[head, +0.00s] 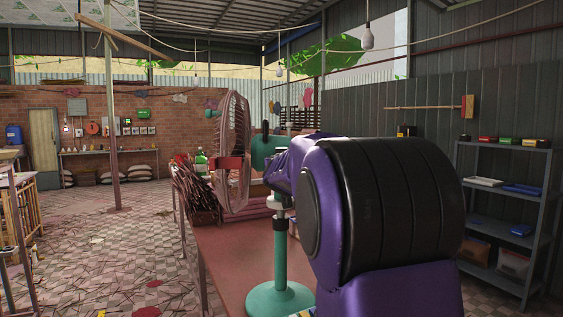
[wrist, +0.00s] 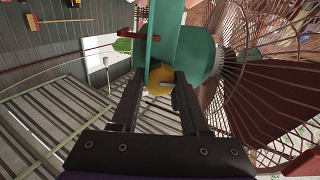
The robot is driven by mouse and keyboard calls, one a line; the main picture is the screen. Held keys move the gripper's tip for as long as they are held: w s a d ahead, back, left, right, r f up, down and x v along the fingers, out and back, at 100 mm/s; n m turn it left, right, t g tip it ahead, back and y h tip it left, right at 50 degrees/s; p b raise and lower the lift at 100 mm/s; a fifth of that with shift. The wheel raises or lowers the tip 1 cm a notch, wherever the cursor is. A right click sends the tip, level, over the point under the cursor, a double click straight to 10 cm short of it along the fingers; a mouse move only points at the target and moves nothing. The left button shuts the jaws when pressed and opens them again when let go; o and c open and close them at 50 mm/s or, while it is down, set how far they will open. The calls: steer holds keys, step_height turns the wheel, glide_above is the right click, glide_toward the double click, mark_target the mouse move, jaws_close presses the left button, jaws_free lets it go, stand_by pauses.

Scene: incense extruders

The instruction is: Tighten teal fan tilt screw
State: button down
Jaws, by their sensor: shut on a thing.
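The teal fan stands on the red table, with its round base (head: 280,298) and upright post (head: 280,250) in the head view. Its reddish wire cage (head: 236,140) faces left, and my purple arm covers part of the fan. In the wrist view, the teal motor housing (wrist: 197,55) and the cage (wrist: 265,85) are close up. My gripper (wrist: 160,80) is at the fan's neck, its two dark fingers on either side of a yellow-orange knob (wrist: 158,78), the tilt screw, and shut on it. The fingertips are partly hidden against the teal bracket (wrist: 163,30).
The red table (head: 222,262) also holds bundles of dark red sticks (head: 195,195) and a green bottle (head: 201,161) behind the fan. A grey shelf (head: 505,200) stands at the right. Tiled floor (head: 110,250) is open at the left, with scattered sticks.

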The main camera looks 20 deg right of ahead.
steer(key=shift+a+r+m+b, duration=0.1)
steer(key=shift+m+b, duration=2.3)
steer(key=shift+m, duration=6.3)
steer(key=shift+c, duration=2)
jaws_free()
